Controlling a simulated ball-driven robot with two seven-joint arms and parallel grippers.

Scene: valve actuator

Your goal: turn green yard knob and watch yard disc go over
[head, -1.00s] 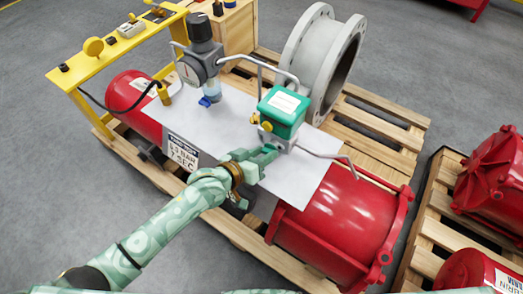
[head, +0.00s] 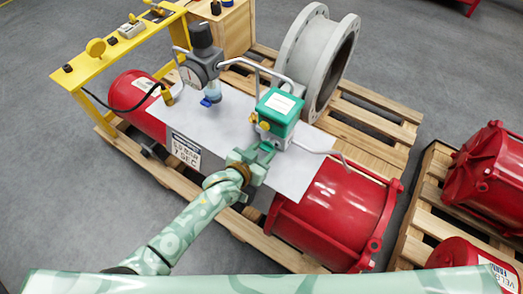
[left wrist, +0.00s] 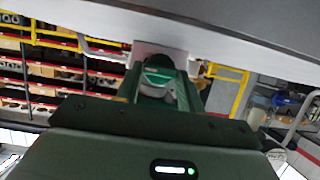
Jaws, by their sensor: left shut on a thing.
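The valve actuator is a red cylinder (head: 335,215) with a white plate (head: 235,115) on top. A green-capped box (head: 279,108) stands on the plate, with small yellow parts at its left side. My left gripper (head: 265,150) reaches the low front of this box. It is shut on a small knob, mostly hidden by the fingers in the head view. I cannot make out the yard disc for certain. My right gripper is out of view.
A grey regulator (head: 200,65) and bent metal pipes stand close to the box. A yellow stand (head: 125,45) with a round yellow disc is at the left. A grey flanged pipe (head: 318,60) is behind. More red cylinders (head: 485,175) sit on a pallet at right.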

